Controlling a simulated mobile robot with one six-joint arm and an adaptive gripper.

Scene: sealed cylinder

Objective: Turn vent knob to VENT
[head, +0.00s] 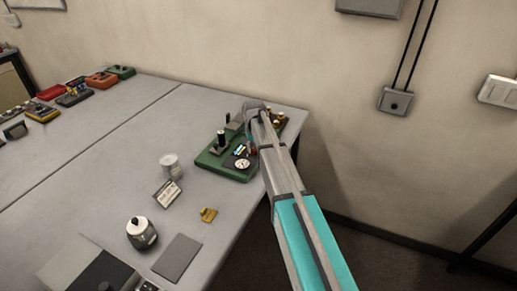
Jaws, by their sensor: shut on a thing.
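A green-based unit (213,163) stands near the right edge of the grey table. It carries a black upright cylinder (220,143), a round white gauge (242,163) and a small lit display (240,151). My arm reaches in from the lower right, and my gripper (252,123) is at the back right part of this unit. It is shut on a small part there, seemingly the vent knob. The knob and its markings are hidden by my gripper and arm, so its setting cannot be read.
Brass-coloured parts (279,119) stand just right of my arm. A white-topped jar (141,233), a label card (168,193), a pale can (170,164) and a yellow piece (208,214) are nearer. Several coloured units line the far left. The wall is close behind the table.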

